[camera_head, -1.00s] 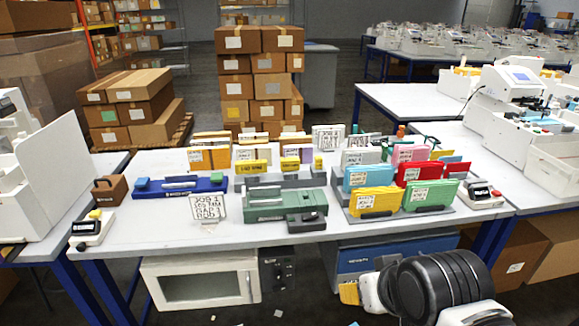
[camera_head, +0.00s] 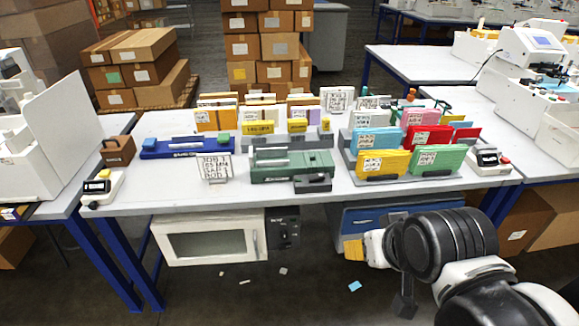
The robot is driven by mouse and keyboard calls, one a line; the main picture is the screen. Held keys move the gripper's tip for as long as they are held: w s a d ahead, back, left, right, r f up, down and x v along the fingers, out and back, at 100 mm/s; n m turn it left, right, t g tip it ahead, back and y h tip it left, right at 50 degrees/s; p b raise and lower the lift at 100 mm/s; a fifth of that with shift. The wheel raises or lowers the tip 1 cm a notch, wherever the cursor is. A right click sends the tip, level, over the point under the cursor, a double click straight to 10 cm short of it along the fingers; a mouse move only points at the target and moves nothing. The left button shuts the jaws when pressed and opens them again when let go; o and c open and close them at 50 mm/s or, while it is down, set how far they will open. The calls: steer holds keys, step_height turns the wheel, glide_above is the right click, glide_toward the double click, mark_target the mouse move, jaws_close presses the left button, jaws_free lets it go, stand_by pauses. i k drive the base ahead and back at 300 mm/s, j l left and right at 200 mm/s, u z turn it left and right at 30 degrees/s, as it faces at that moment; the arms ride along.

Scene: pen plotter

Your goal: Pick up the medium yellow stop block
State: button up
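A yellow block with dark lettering (camera_head: 258,127) stands on a grey fixture (camera_head: 262,142) in the middle of the table. The lettering is too small to read surely. I cannot tell from size alone which one is the medium stop block. My arm shows at the bottom right, in front of and below the table's front edge, well apart from both blocks. I cannot make out my gripper's fingers.
A green device (camera_head: 290,166) stands in front of the fixture, beside a white sign (camera_head: 216,168). A blue rail (camera_head: 187,147) lies to the left. Coloured card holders (camera_head: 383,163) crowd the right. A microwave (camera_head: 210,240) sits below.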

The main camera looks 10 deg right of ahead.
mark_target(294, 125)
steer(key=i+u, duration=0.2)
steer(key=i, duration=0.35)
steer(key=i+u, duration=0.15)
steer(key=i, duration=0.4)
steer(key=i+l+u, duration=0.2)
steer(key=i, duration=0.3)
